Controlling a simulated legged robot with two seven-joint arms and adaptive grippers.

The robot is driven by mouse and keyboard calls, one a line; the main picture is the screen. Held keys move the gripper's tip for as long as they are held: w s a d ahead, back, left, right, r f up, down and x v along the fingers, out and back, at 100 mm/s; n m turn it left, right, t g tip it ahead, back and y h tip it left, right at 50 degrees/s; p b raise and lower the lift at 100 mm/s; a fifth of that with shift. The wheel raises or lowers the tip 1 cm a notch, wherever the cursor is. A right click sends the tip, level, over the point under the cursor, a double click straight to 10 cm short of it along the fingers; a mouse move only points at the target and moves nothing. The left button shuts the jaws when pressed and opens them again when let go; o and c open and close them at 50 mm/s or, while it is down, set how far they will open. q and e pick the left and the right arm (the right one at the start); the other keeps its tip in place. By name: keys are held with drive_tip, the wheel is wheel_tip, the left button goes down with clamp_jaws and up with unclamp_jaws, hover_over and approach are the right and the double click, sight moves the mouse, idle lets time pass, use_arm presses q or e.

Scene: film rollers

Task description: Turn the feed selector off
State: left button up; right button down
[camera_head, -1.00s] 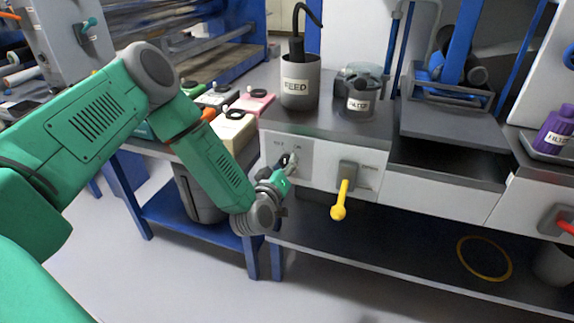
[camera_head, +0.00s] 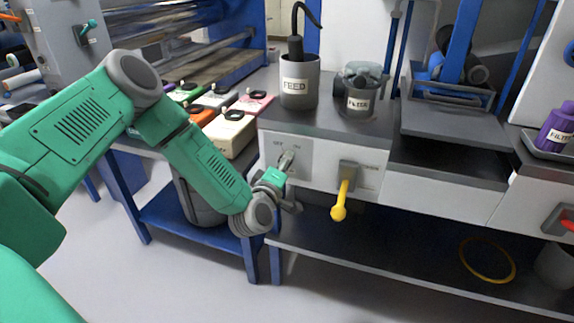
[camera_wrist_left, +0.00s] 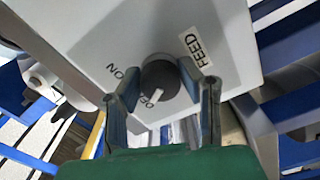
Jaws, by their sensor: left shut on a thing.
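The feed selector is a round dark grey knob (camera_wrist_left: 160,80) with a white pointer mark, on a light panel beside a FEED label (camera_wrist_left: 195,50). In the left wrist view the pointer lies near the OFF lettering (camera_wrist_left: 145,98); the ON lettering (camera_wrist_left: 120,73) is further up and left. My left gripper (camera_wrist_left: 165,82) has a finger on each side of the knob and is shut on it. In the head view my left gripper (camera_head: 286,163) is at the panel below the OFF and ON lettering and hides most of the knob. My right gripper is not in view.
A yellow-handled lever (camera_head: 341,198) sticks out of the same cabinet front, just right of my gripper. A FEED canister (camera_head: 299,88) and a FILTER pot (camera_head: 359,100) stand on top. A blue-framed table (camera_head: 190,215) is at left.

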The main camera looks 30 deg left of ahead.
use_arm(q)
drive_tip(key=shift+o, duration=0.2)
drive_tip(key=shift+s+a+f, duration=0.25)
drive_tip(key=shift+s+f, duration=0.1)
drive_tip(key=shift+f, duration=0.05)
drive_tip(key=o, duration=1.1)
drive_tip(key=shift+a+r, duration=0.1)
drive_tip(key=shift+r, duration=0.15)
drive_tip(key=v, duration=1.2)
